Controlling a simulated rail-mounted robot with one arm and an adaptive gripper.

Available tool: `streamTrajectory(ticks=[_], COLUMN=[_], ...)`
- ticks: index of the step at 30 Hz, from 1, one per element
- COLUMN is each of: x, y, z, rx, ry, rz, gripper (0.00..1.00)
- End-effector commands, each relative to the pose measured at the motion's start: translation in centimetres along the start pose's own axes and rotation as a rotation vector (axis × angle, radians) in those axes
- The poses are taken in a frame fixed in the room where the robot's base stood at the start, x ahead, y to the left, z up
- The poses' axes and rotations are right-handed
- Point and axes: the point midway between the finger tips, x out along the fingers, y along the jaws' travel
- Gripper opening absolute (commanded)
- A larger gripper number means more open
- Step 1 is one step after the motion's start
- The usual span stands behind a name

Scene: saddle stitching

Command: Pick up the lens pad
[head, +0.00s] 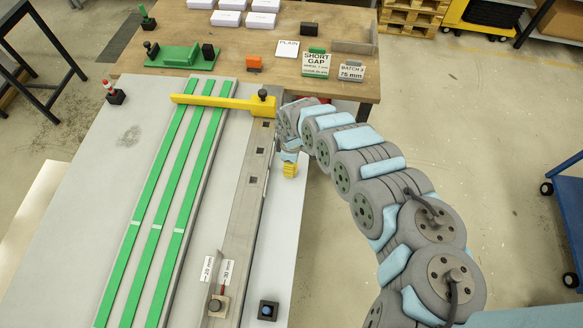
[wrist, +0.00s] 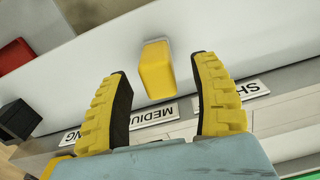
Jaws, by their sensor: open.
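My gripper (head: 290,168) hangs near the right edge of the grey table, small in the head view. In the wrist view its two yellow ribbed fingers with dark inner pads stand wide apart, empty (wrist: 162,72). A small yellow block (wrist: 156,70) shows between and beyond the fingertips, against a pale surface, with clear space on both sides. Nothing marks it as the lens pad, and I cannot tell whether it is. A small black holder with a blue round top (head: 268,311) stands at the table's near right; I cannot tell what it is either.
Labels reading "MEDIUM" (wrist: 155,117) and, partly hidden, "SH" (wrist: 250,90) lie beyond my fingers. A black block (wrist: 18,120) is at left. Green strips (head: 155,230) and a yellow bar (head: 220,102) occupy the table. A wooden bench (head: 150,95) with signs stands behind.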

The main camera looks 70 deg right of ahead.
Motion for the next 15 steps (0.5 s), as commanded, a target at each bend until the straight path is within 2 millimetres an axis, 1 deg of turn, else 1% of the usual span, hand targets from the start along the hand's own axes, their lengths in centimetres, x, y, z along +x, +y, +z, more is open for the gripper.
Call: streamTrajectory(ticks=[9,15], x=[2.0,2.9], y=[0.1,0.1], z=[-0.2,-0.1], rx=[0.001,-0.001], ry=[0.002,0.0], rz=[-0.001,0.0], gripper=[0.63,0.63])
